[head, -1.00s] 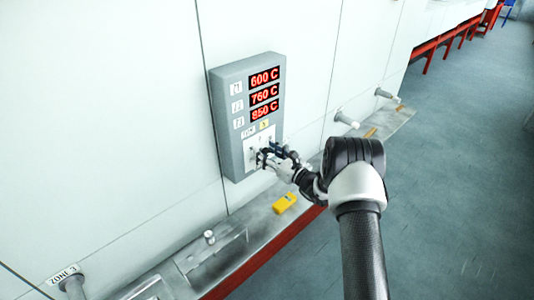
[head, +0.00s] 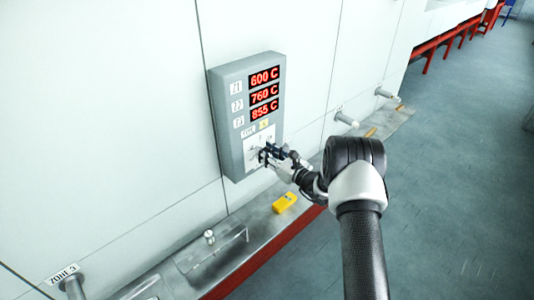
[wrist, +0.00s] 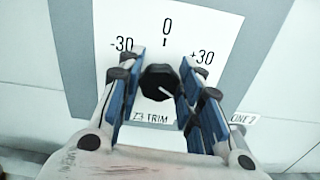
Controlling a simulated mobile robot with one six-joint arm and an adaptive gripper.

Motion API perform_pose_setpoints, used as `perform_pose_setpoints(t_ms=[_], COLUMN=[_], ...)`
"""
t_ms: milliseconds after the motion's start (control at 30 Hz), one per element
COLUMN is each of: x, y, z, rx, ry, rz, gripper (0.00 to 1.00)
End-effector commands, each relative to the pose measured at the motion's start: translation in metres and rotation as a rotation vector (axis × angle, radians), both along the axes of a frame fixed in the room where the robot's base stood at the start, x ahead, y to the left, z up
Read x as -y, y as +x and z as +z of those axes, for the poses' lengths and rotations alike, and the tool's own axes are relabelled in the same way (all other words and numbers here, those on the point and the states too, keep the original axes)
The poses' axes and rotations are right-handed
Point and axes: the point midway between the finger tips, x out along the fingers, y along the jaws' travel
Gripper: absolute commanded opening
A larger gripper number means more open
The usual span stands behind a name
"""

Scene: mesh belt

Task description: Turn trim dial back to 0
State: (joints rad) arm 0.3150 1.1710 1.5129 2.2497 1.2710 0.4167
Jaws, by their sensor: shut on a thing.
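The trim dial (wrist: 157,80) is a small black knob on a white plate marked -30, 0 and +30, with "Z3 TRIM" below. A short white line on the knob slants toward its lower right in the wrist view, not in line with the 0 tick above. My gripper (wrist: 160,76) has its blue-padded fingers on either side of the knob, shut on it. In the head view my gripper (head: 266,155) is at the lower part of the grey control box (head: 228,125) and hides the knob. The box's red displays (head: 264,92) read 600 C, 760 C and 855 C.
A yellow device (head: 285,202) lies on the metal ledge (head: 260,226) below the box. Pipe stubs (head: 346,119) stick out of the white wall to the right. The floor at the right is open.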

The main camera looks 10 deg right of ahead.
Motion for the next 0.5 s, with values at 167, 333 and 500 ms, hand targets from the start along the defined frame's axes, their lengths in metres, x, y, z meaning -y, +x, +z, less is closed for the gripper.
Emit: perform_pose_setpoints(t_ms=[167, 333, 500], x=[-0.0003, -0.0005, -0.0012], y=[0.0, 0.0002, -0.0002], z=[-0.0024, -0.0043, -0.0057], rx=[0.028, 0.081, 0.158], ry=[-0.046, -0.139, -0.267], rz=[0.001, 0.0, 0.001], gripper=[0.09, 0.09, 0.09])
